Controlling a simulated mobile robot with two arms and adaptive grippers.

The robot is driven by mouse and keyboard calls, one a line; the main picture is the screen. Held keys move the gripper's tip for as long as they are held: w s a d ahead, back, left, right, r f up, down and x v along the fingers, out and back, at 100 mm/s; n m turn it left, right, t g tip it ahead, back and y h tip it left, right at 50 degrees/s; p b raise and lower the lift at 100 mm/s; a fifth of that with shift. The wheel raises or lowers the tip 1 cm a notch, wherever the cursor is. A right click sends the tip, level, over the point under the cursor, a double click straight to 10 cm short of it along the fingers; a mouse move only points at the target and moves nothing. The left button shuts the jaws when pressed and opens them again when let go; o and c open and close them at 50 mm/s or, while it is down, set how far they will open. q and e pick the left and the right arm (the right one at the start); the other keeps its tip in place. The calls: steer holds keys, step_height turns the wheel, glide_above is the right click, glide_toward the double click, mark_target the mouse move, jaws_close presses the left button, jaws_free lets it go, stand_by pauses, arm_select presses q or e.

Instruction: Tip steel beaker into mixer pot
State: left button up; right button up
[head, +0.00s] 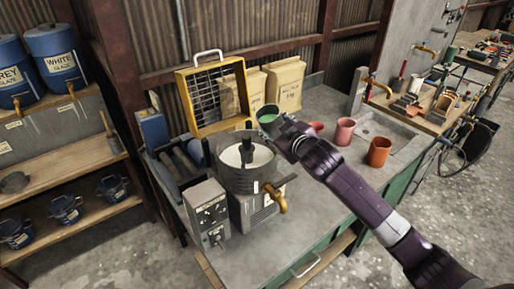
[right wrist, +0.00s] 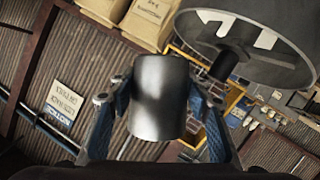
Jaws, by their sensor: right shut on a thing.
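The steel beaker (head: 266,112) is above the bench, to the right of and slightly behind the mixer pot, with green contents showing in its mouth. My right gripper (head: 275,120) is shut on it. In the right wrist view, the shiny grey beaker (right wrist: 160,98) sits between the two blue fingers (right wrist: 158,125). The mixer pot (head: 240,181) is a dark round vessel with pale contents and a paddle standing in it. A large grey round vessel, apparently the same pot (right wrist: 250,62), fills the upper right of the wrist view. The beaker is apart from the pot. My left gripper is out of view.
A yellow guard frame (head: 187,98) stands open behind the pot. Paper sacks (head: 284,86) stand behind the beaker. Orange and pink cups (head: 379,152) stand at right on the bench. A control box (head: 208,213) and brass tap (head: 275,197) are in front of the pot.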

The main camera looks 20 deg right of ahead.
steer(key=shift+r, duration=0.1)
steer(key=shift+d+r+n+h, duration=0.1)
steer(key=shift+r+n+h, duration=0.1)
steer(key=shift+n+h, duration=0.15)
steer(key=shift+t+b, duration=0.3)
steer(key=shift+d+r+n, duration=0.1)
steer(key=shift+n, duration=0.45)
steer(key=shift+w+d+r+n+t+b, duration=0.1)
steer(key=shift+n+t+b, duration=0.3)
steer(key=shift+n+b, duration=0.25)
steer(key=shift+n+h+b, duration=0.25)
steer(key=shift+h+b, duration=0.1)
stand_by(0.4)
